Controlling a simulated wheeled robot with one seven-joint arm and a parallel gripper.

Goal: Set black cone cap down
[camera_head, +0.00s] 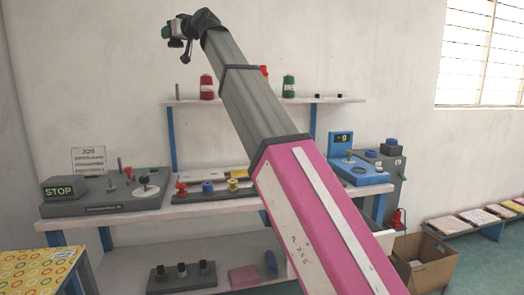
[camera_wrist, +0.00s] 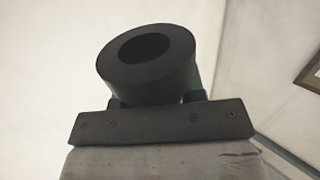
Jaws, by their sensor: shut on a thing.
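In the wrist view the black cone cap (camera_wrist: 148,62), a thick dark ring with a round hole in its top, sits between the jaws of my gripper (camera_wrist: 157,104). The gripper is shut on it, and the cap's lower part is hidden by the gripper. In the head view my gripper (camera_head: 181,42) is at the upper left, raised above the top shelf (camera_head: 240,101) and in front of the wall. The cap is too small there to make out clearly.
The shelf bears a thin grey pin (camera_head: 177,91), a red thread cone (camera_head: 206,87), a green thread cone (camera_head: 288,86) and small black pieces (camera_head: 317,96). Below is a bench with a grey machine base (camera_head: 100,200) and a blue device (camera_head: 357,171). My arm hides the middle.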

